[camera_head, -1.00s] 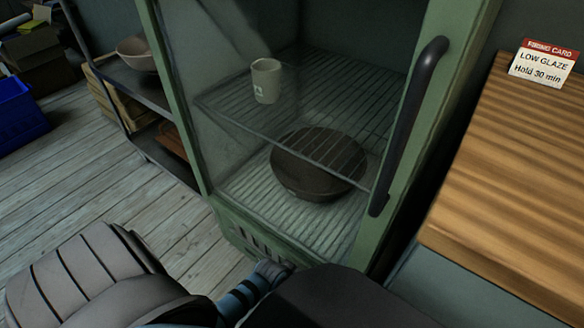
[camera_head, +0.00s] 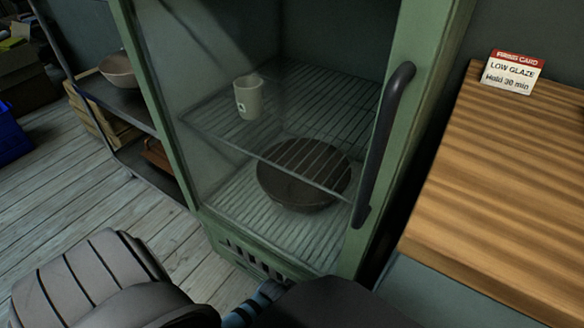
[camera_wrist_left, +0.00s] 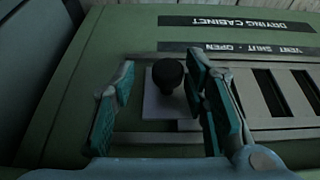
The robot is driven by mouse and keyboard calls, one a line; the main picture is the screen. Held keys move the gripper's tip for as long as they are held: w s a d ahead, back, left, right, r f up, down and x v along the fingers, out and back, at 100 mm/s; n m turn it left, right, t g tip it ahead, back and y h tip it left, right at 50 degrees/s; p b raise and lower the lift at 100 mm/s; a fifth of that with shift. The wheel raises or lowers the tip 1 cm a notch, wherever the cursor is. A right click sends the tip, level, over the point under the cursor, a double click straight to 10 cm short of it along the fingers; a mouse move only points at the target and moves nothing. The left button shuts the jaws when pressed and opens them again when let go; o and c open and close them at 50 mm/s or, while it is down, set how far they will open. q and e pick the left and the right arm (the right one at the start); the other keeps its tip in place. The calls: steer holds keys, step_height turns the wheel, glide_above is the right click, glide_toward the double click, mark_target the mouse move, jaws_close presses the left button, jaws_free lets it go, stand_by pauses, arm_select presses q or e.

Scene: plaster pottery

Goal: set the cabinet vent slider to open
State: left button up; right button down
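The vent slider's dark round knob (camera_wrist_left: 168,75) stands on a pale plate (camera_wrist_left: 158,106) on the green cabinet front, in the left wrist view. My left gripper (camera_wrist_left: 160,100) is open, with one teal-padded finger on each side of the knob. The right-hand finger is very near the knob; I cannot tell if it touches. The gap on the other side is wider. A label strip (camera_wrist_left: 235,48) with VENT, SHUT and OPEN appears upside down. In the head view the drying cabinet (camera_head: 392,130) shows, its slider hidden by my arm. My right gripper is not in view.
Vent slots (camera_wrist_left: 270,92) lie right of the slider in the wrist view. In the head view, a cup (camera_head: 248,97) and a dark bowl (camera_head: 303,175) stand inside the cabinet behind glass. A wooden counter (camera_head: 490,190) is at the right and a shelf (camera_head: 120,105) at the left.

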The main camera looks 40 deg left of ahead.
arm_select(q)
steer(key=shift+a, duration=0.1)
steer(key=v, duration=1.2)
